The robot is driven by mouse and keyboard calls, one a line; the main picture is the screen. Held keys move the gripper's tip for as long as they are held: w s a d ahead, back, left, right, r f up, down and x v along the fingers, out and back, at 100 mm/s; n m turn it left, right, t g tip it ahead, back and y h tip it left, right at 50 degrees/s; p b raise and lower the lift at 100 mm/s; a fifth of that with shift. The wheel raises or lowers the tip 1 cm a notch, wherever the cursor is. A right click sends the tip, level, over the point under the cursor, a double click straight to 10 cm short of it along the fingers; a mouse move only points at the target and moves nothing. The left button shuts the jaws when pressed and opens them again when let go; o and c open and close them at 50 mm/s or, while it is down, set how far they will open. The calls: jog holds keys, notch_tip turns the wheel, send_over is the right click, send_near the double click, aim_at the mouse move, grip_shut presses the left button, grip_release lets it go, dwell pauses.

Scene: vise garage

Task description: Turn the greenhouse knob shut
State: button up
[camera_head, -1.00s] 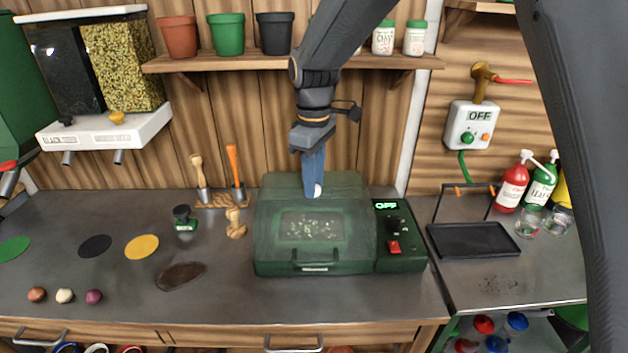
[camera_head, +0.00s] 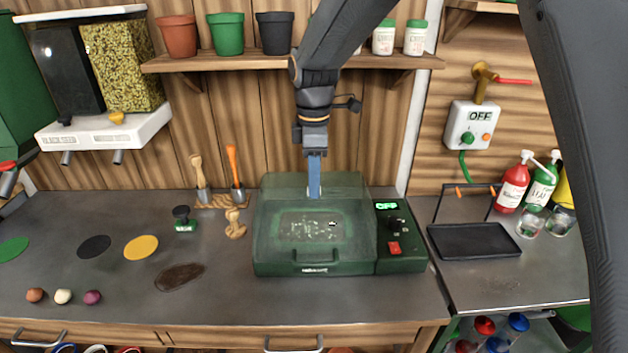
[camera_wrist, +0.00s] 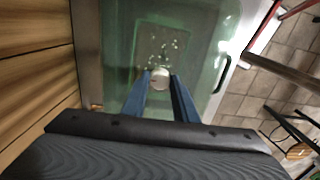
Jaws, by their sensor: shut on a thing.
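The greenhouse (camera_head: 270,240) is a green box with a clear-green lid and a front handle, standing on the bench. It also fills the upper middle of the wrist view (camera_wrist: 200,95). A pale round knob (camera_wrist: 160,79) sits on its lid. My gripper (camera_head: 314,192) reaches down to the back part of the lid. In the wrist view the blue fingers of my gripper (camera_wrist: 160,82) are shut on the knob, one on each side. In the head view the fingers mostly hide the knob. The green display on the side panel (camera_head: 387,205) reads OFF.
The side panel has a black dial (camera_head: 395,225) and a red switch (camera_head: 393,248). A stamp (camera_head: 184,219) and small tools (camera_head: 235,190) stand left. A black tray (camera_head: 472,241) lies right. The shelf with pots (camera_head: 228,35) is behind my arm.

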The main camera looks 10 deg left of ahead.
jog(key=o, duration=1.1)
jog(key=shift+c, duration=0.2)
jog(key=shift+r, duration=0.1)
notch_tip(320, 180, up, 8)
jog(key=shift+f+b, duration=0.2)
jog(key=shift+b, duration=0.95)
